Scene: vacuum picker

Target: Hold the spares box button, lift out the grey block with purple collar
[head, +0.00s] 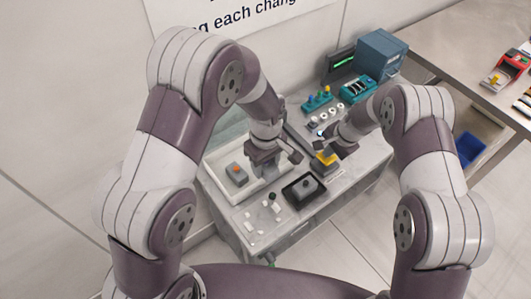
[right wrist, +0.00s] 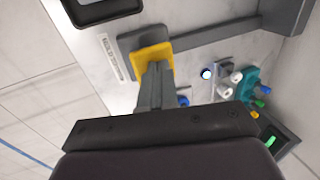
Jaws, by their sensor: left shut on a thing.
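A yellow button (head: 325,160) on a dark grey base stands at the right of the bench. In the right wrist view the yellow button (right wrist: 152,57) lies under the tips of my right gripper (right wrist: 154,78), whose fingers are together. I cannot tell touching from hovering. In the head view my right gripper (head: 325,146) is just above it. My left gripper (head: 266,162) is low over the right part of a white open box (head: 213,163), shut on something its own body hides. I cannot make out a grey block with a purple collar.
A grey piece with an orange top (head: 236,173) lies in the white box. A black tray (head: 292,199) with a grey part stands in front. Small white pieces (head: 250,227) lie at front left. Coloured pegs, white knobs and a teal machine (head: 380,52) stand behind.

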